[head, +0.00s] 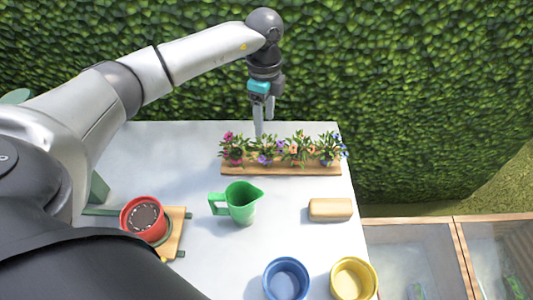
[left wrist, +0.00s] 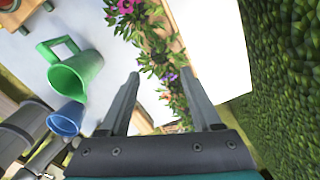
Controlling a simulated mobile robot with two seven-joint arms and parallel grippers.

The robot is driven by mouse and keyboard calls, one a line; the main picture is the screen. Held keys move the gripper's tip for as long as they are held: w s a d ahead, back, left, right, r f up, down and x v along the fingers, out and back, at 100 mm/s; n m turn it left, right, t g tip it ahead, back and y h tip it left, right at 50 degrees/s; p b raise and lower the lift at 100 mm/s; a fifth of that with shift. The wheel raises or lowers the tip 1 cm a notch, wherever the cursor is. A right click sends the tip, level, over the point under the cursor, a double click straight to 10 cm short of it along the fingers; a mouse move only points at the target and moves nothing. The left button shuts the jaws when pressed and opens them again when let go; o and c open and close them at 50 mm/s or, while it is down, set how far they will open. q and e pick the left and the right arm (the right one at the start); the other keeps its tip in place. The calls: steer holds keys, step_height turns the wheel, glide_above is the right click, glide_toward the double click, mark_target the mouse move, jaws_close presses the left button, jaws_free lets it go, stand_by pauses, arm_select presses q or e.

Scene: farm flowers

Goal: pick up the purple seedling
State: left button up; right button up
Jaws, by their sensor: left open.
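The purple seedling (head: 266,152) stands second from the left in a row of flowering seedlings on a wooden holder (head: 282,171) at the back of the white table. In the left wrist view its purple flowers (left wrist: 170,76) show between the fingertips, partly hidden by the right finger. My left gripper (head: 263,124) is open and empty, pointing down just behind the row, close to the purple seedling. Its two fingers also show in the left wrist view (left wrist: 161,74). I cannot tell whether they touch any leaves. My right gripper is not in view.
Pink (head: 234,148), orange (head: 300,148) and blue (head: 331,147) seedlings crowd the row. In front are a green jug (head: 241,205), a tan block (head: 330,209), a red pot (head: 142,216), a blue pot (head: 286,281) and a yellow pot (head: 354,280). A hedge (head: 420,90) rises behind.

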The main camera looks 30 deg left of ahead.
mark_target(266, 145)
arm_select(q)
step_height(266, 145, down, 10)
steer(key=shift+d+r+b, duration=0.1)
steer(key=shift+d+b, duration=0.05)
steer(key=shift+b, duration=0.5)
steer(key=shift+r, duration=0.1)
jaws_close()
